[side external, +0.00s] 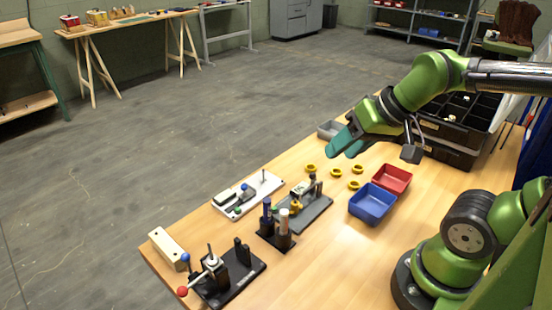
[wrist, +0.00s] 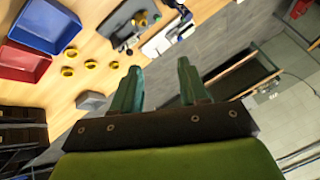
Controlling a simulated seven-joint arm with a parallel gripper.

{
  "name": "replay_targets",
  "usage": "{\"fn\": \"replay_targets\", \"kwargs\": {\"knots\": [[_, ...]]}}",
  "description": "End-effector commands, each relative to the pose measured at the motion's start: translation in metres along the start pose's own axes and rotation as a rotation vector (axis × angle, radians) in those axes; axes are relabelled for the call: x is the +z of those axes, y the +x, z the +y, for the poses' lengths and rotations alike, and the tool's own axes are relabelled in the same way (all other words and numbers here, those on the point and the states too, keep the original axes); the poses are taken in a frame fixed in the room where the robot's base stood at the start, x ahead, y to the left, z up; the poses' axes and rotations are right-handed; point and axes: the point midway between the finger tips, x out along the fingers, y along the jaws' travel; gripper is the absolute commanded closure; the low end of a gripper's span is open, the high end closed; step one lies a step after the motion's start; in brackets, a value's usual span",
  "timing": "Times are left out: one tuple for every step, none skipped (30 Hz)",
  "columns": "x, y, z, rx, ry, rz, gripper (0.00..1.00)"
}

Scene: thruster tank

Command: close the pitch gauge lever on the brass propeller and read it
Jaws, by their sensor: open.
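My gripper (side external: 345,143) is raised above the far part of the wooden bench, its teal fingers apart and empty. In the wrist view my gripper (wrist: 159,68) shows a clear gap between the fingers. A dark grey plate (side external: 318,213) near the bench's middle carries a small brass-yellow part (side external: 296,206) and dark upright pieces. This plate (wrist: 120,22) and the yellow part (wrist: 141,18) also show in the wrist view, ahead of the fingers. I cannot tell for sure whether the yellow part is the propeller. The gauge lever and any reading are too small to make out.
Several yellow rings (side external: 335,173) lie loose near a blue bin (side external: 371,204) and a red bin (side external: 393,179). A white-plate fixture (side external: 264,187), a rack with upright handles (side external: 277,238) and a black fixture with a red-knobbed lever (side external: 225,275) stand toward the left and front.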

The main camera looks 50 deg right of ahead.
Motion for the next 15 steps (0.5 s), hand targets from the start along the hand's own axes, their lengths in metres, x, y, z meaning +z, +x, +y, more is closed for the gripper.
{"fn": "replay_targets", "kwargs": {"knots": [[0.005,-0.005,-0.007,-0.024,-0.031,0.013,0.56],[0.006,-0.008,-0.011,-0.034,-0.043,0.019,0.59],[0.007,-0.01,-0.015,-0.047,-0.058,0.024,0.66],[0.008,-0.01,-0.017,-0.051,-0.065,0.02,0.7],[0.009,-0.008,-0.018,-0.051,-0.069,0.011,0.75],[0.012,-0.003,-0.018,-0.044,-0.07,-0.012,0.81],[0.012,0.001,-0.018,-0.038,-0.07,-0.031,0.85],[0.011,0.005,-0.018,-0.031,-0.071,-0.049,0.9],[0.007,0.011,-0.02,-0.02,-0.076,-0.07,0.96],[0.003,0.015,-0.022,-0.008,-0.082,-0.088,1.0],[-0.002,0.021,-0.024,0.006,-0.093,-0.111,1.0],[-0.008,0.027,-0.027,0.026,-0.127,-0.146,1.0],[-0.014,0.033,-0.029,0.042,-0.164,-0.173,1.0],[-0.019,0.039,-0.031,0.057,-0.206,-0.202,1.0],[-0.026,0.047,-0.033,0.076,-0.27,-0.242,1.0]]}}
